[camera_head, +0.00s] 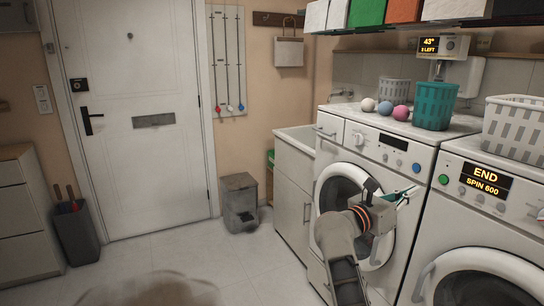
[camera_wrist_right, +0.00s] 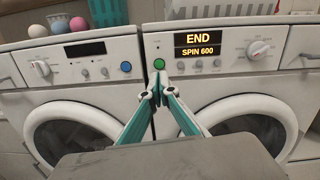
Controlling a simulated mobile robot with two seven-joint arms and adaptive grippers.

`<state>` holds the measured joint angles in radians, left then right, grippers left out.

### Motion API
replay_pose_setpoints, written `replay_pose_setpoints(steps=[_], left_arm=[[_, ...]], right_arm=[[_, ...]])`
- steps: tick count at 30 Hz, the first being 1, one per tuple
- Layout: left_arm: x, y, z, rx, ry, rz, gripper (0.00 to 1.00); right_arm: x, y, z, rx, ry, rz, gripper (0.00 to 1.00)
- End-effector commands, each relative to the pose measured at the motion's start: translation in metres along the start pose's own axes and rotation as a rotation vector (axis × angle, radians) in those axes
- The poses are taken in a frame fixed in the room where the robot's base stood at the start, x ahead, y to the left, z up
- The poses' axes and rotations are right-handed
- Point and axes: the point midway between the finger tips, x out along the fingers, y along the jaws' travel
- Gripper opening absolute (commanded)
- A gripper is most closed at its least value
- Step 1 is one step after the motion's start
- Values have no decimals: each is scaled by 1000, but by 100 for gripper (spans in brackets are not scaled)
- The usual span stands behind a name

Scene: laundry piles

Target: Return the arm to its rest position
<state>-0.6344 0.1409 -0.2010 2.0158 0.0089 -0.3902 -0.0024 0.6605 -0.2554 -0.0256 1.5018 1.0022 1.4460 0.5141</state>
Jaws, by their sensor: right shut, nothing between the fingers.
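My right arm reaches up from the bottom of the head view, and its gripper (camera_head: 405,195) is in front of the left washing machine (camera_head: 388,170). In the right wrist view the two teal fingers (camera_wrist_right: 163,88) meet at their tips, shut and empty. The fingers appear apart from both machine fronts. My left gripper is not in view.
The right washing machine (camera_head: 485,225) displays END, SPIN 600. A teal basket (camera_head: 434,106), several balls and a pale basket (camera_head: 515,128) stand on top. A sink cabinet (camera_head: 293,192), grey bin (camera_head: 239,200) and white door (camera_head: 135,120) are left. Open floor lies before the door.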

Motion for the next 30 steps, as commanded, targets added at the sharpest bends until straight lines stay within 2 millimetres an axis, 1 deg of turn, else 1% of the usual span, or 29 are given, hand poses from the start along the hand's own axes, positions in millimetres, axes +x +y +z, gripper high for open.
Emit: replay_pose_setpoints(steps=[1, 2, 5, 6, 8, 9, 11, 13, 14, 15, 17, 18, 20, 21, 22, 23, 24, 26, 27, 29, 30], left_arm=[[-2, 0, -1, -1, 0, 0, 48], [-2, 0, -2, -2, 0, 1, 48], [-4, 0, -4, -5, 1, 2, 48], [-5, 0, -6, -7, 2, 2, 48], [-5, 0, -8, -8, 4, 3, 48], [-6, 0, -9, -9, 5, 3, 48], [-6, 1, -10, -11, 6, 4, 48], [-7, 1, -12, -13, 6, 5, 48], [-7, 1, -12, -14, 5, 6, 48], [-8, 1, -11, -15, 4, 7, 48], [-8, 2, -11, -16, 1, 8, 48], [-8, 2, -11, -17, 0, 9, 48], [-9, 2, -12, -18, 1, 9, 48], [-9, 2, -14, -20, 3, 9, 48], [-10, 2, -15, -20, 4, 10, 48], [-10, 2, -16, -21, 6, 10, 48], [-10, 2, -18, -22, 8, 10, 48], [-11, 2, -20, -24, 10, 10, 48], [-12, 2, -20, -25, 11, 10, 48], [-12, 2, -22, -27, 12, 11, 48], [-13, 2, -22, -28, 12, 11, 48]], right_arm=[[-1, -6, -5, -89, -65, 4, 0], [-3, -9, -5, -153, -115, 10, 0], [-18, -15, -8, -405, -308, 36, 0], [-28, -14, -11, -514, -388, 49, 0], [-45, -12, -18, -676, -508, 73, 0], [-59, -9, -24, -782, -587, 90, 0], [-81, -4, -38, -945, -707, 119, 0], [-110, 1, -61, -1133, -847, 158, 0], [-124, 3, -73, -1215, -909, 176, 0], [-142, 4, -90, -1319, -991, 202, 0], [-170, 4, -120, -1475, -1116, 242, 0], [-188, 2, -140, -1573, -1199, 269, 0], [-214, -4, -172, -1709, -1319, 310, 0], [-230, -10, -194, -1793, -1397, 337, 0], [-242, -15, -210, -1853, -1455, 357, 0], [-253, -22, -227, -1910, -1512, 379, 0], [-267, -32, -249, -1985, -1590, 406, 0], [-288, -50, -281, -2089, -1707, 448, 0], [-300, -63, -301, -2153, -1786, 475, 0], [-316, -85, -330, -2240, -1900, 515, 0], [-325, -100, -347, -2291, -1973, 539, 0]])
